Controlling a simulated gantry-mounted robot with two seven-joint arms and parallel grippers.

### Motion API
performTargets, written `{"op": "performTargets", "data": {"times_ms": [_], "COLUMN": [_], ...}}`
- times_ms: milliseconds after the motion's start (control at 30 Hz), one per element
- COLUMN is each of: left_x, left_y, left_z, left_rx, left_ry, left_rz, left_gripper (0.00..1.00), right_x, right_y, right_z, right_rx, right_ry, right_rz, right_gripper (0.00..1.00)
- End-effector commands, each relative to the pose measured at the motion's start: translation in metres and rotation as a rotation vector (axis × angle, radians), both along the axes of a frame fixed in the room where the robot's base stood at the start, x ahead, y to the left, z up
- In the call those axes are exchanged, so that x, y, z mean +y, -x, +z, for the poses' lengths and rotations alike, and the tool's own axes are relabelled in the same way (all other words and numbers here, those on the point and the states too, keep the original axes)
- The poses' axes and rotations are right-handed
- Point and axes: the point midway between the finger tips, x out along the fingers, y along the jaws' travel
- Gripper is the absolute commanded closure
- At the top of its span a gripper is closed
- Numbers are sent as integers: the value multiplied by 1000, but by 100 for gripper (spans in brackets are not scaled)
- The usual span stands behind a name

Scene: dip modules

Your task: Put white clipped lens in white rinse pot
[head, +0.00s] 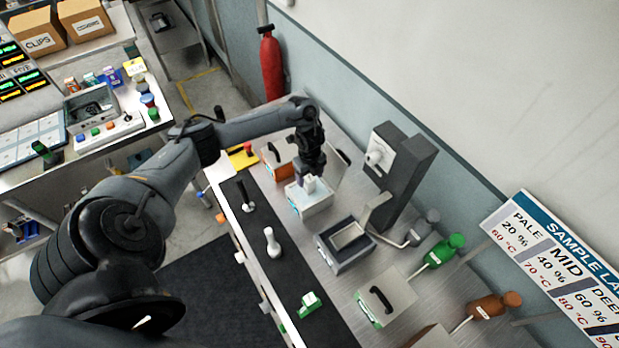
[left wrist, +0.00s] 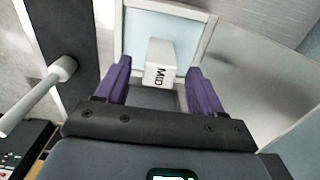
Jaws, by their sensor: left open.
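A white block labelled MID, which looks like the white clipped lens (left wrist: 160,58), stands upright within the outline of a white-rimmed pot (left wrist: 210,32) with a pale blue inside. This looks like the white rinse pot, and it also shows in the head view (head: 312,209). My left gripper (left wrist: 163,84) is open, its purple fingers on either side of the block's near end with gaps visible. In the head view my left gripper (head: 311,174) points down over the pot, just above the block (head: 311,185). The block's lower part is hidden. My right gripper is not in view.
An orange pot (head: 283,170) stands behind the white one, and a dark open pot (head: 345,243) in front. A handled lidded box (head: 386,300) is nearer. A white peg-like piece (head: 272,242) and green-and-white piece (head: 310,304) sit on the dark strip.

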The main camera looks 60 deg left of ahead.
Motion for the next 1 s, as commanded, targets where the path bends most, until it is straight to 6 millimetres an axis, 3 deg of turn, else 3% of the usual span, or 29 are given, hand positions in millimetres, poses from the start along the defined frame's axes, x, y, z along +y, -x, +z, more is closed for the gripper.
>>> {"op": "performTargets", "data": {"times_ms": [67,300,500,700,1000], "left_x": [1,2,1,1,0], "left_y": [-1,-1,-1,0,0], "left_z": [14,65,92,105,107], "left_rx": [-4,-5,-2,-1,0], "left_ry": [-3,-4,-3,-2,-1], "left_rz": [-2,-2,-1,1,1], "left_gripper": [32,32,32,32,32], "right_x": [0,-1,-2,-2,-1], "right_y": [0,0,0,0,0], "right_z": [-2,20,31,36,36], "right_rx": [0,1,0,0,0], "right_ry": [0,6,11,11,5], "right_rz": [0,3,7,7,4], "right_gripper": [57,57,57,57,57]}}
